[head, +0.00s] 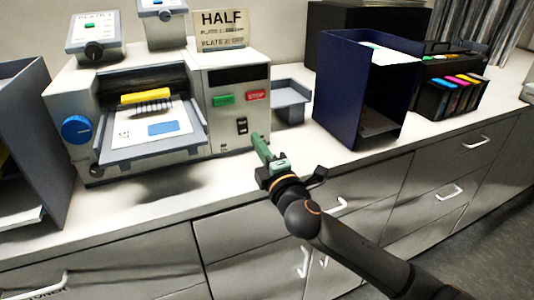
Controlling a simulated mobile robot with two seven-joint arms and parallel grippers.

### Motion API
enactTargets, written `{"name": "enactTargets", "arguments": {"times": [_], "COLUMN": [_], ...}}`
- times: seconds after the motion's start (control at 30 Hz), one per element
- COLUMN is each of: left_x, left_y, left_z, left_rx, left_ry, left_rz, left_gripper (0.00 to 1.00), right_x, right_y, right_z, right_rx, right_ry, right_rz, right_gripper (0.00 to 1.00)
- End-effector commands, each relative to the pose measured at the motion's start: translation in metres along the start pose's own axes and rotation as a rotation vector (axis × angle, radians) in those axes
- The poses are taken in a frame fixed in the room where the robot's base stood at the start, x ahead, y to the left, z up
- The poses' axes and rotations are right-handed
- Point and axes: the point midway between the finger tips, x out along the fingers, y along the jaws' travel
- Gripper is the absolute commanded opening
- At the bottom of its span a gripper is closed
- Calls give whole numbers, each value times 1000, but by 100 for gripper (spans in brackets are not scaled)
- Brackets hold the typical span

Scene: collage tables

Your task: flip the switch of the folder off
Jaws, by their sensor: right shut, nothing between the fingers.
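The folder (228,75) is a white and grey machine on the counter, with a sheet in its front tray. Its switch (242,126) is a small black rocker on the right front panel, below a green button (223,100) and a red STOP button (256,95). Which way the rocker is tipped is too small to tell. My right gripper (259,141) is shut and empty, with its green fingers just right of and slightly below the switch in the picture. Whether it touches the panel I cannot tell. My left gripper is out of view.
A grey output tray (290,102) sticks out at the folder's right side. A dark blue paper bin (338,92) stands further right, then a black rack with coloured cartridges (448,98). A grey bin (38,150) stands at the left. Drawers with white handles (475,143) lie below the counter.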

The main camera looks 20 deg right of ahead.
Motion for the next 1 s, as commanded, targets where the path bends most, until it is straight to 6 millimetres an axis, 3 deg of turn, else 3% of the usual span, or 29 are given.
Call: {"name": "enactTargets", "arguments": {"times": [0.1,0.33,1.0], "left_x": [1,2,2], "left_y": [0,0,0], "left_z": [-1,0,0], "left_rx": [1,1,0], "left_ry": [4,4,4], "left_rz": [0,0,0], "left_gripper": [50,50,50], "right_x": [-20,-42,-50], "right_y": [5,12,8], "right_z": [0,0,1], "right_rx": [1,1,26], "right_ry": [1,-1,-10], "right_rz": [0,0,-19], "right_gripper": [0,0,0]}}
